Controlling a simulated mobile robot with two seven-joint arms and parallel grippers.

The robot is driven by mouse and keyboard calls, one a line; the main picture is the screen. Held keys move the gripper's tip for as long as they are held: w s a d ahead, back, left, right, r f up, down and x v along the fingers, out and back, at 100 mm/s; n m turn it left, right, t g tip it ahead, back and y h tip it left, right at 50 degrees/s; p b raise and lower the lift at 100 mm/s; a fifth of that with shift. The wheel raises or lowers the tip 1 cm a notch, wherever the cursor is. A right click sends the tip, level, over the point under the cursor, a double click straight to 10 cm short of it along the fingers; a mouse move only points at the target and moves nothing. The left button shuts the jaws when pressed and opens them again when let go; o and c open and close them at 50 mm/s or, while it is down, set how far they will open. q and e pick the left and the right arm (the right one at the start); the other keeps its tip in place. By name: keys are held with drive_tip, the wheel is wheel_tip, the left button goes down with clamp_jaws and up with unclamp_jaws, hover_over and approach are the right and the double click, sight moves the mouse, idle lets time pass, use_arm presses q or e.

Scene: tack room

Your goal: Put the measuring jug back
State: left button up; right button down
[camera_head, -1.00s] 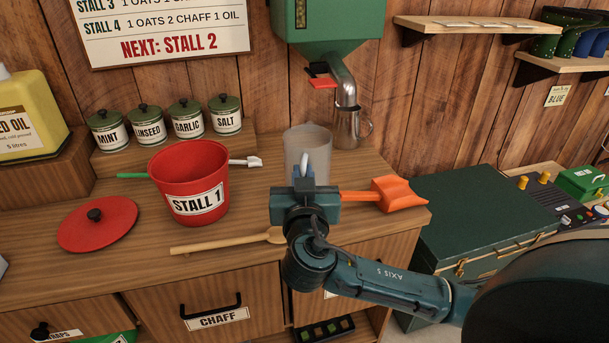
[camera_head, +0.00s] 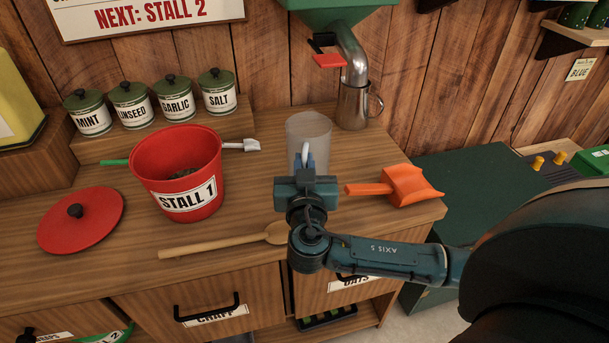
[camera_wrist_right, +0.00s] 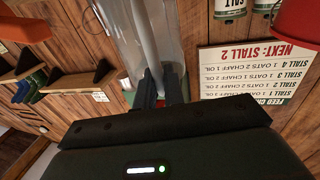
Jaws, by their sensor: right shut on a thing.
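The measuring jug, a clear frosted beaker (camera_head: 309,133), is upright at the back right of the wooden counter, in front of the metal mug. My right gripper (camera_head: 307,163) is on its near side, shut on its pale handle. The gripper hides the jug's lower part, so I cannot tell whether its base touches the counter. In the right wrist view the jug (camera_wrist_right: 150,30) rises from between the dark fingers (camera_wrist_right: 160,88). My left gripper is in neither view.
The metal mug (camera_head: 353,108) stands under the green hopper's spout (camera_head: 350,55). An orange scoop (camera_head: 408,186) lies right of my gripper, and a wooden spoon (camera_head: 220,242) lies in front. The red Stall 1 bucket (camera_head: 150,170) and its lid (camera_head: 85,230) are left.

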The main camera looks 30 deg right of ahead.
wheel_tip(320, 180, down, 3)
drive_tip(key=shift+f, duration=0.2)
drive_tip(key=shift+f, duration=0.15)
drive_tip(key=c, duration=1.5)
unclamp_jaws()
